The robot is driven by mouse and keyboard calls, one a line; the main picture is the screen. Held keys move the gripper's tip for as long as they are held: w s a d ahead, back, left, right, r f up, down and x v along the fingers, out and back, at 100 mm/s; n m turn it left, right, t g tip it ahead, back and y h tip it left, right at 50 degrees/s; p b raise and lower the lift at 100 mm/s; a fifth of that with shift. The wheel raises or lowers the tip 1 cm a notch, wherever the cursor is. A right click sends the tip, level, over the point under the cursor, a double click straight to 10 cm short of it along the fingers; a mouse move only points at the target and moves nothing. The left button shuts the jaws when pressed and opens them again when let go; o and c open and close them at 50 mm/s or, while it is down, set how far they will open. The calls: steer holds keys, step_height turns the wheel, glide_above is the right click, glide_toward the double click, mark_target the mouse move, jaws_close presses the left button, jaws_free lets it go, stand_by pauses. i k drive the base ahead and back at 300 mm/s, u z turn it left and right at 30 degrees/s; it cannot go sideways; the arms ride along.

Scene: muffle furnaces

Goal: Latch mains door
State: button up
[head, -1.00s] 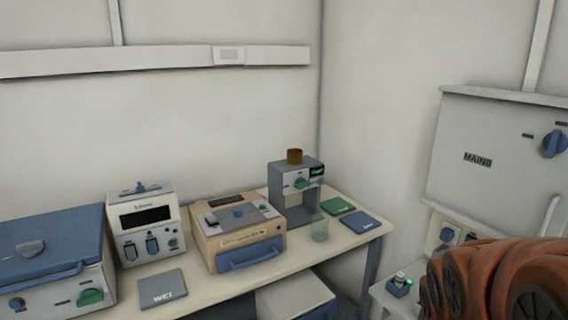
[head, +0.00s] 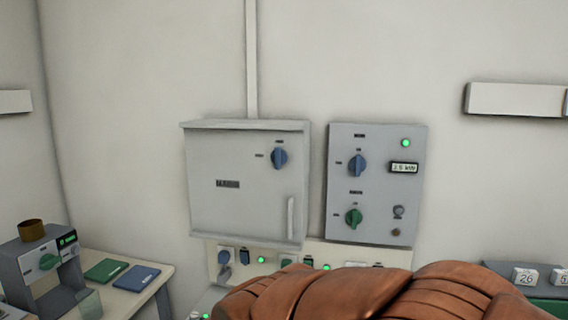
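The mains door (head: 235,205) is the grey front of a wall box with a "MAINS" label, in the middle of the head view. It looks closed, flush with the box. A blue rotary knob (head: 279,157) sits at its upper right, and a pale vertical handle (head: 291,217) at its lower right. My copper-coloured arm crosses the bottom of the view, below the box. My gripper is not in view.
A grey control panel (head: 376,200) with blue and green knobs and a lit display is right of the box. A socket strip (head: 340,254) runs below both. A bench (head: 135,298) with a grey device (head: 45,262) stands at left. White number blocks (head: 525,277) are at right.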

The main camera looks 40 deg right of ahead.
mark_target(279, 157)
steer(key=z, duration=1.1)
steer(key=k, duration=1.3)
steer(key=u, duration=0.65)
steer(key=i, duration=0.55)
steer(key=u, duration=0.6)
steer(key=i, duration=1.25)
steer(key=z, duration=0.75)
